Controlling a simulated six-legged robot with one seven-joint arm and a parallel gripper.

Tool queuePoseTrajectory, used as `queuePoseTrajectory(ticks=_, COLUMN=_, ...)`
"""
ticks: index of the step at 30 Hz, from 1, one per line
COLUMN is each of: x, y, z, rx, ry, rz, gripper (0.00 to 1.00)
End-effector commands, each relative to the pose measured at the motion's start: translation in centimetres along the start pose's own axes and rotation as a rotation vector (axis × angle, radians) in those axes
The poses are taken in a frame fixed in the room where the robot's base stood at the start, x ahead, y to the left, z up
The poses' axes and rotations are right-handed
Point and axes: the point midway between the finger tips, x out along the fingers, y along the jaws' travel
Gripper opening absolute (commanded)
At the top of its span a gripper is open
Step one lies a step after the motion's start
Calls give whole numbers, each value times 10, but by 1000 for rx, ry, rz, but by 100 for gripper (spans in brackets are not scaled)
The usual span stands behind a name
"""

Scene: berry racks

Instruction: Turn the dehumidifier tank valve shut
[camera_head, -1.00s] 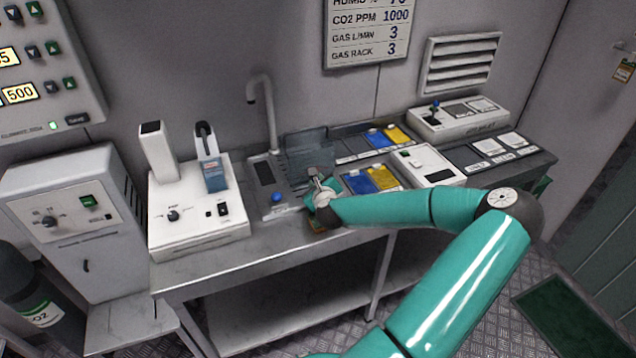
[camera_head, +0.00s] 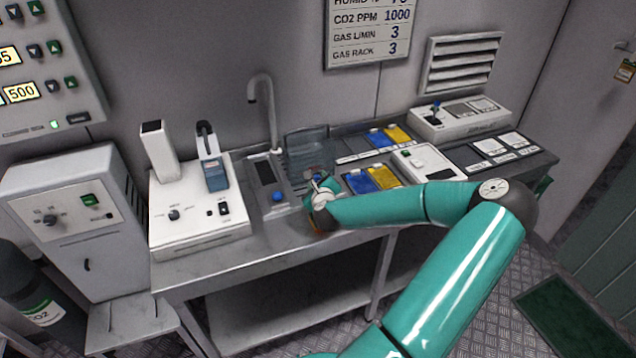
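My gripper (camera_head: 320,186) is over the front middle of the bench, right of a grey unit (camera_head: 267,180) with a dark display and a blue knob (camera_head: 278,197). It is in front of a translucent grey tank (camera_head: 306,143). A small reddish spot shows by the fingertips, too small to identify. My gripper and wrist hide the bench area under them. The fingers are too small to tell whether they are open or shut. I cannot make out a labelled dehumidifier tank valve, nor whether my gripper touches one.
A white instrument (camera_head: 197,222) stands left of the grey unit, and a curved grey pipe (camera_head: 268,110) rises behind it. Blue and yellow trays (camera_head: 372,179) lie right of my gripper. A white cabinet (camera_head: 70,225) stands far left. The bench front edge is clear on the left.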

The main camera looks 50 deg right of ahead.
Motion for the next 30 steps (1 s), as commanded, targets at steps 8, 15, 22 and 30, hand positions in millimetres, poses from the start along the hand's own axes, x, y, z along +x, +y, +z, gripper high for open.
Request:
queuePoseTrajectory(ticks=8, x=-6, y=0, z=0, rx=0, ry=0, rz=0, gripper=44)
queuePoseTrajectory(ticks=15, x=-46, y=-1, z=-1, rx=-1, ry=1, rz=-1, gripper=44)
queuePoseTrajectory(ticks=22, x=-98, y=-1, z=-1, rx=-1, ry=2, rz=-1, gripper=44)
queuePoseTrajectory(ticks=30, x=-135, y=0, z=0, rx=0, ry=0, rz=-1, gripper=44)
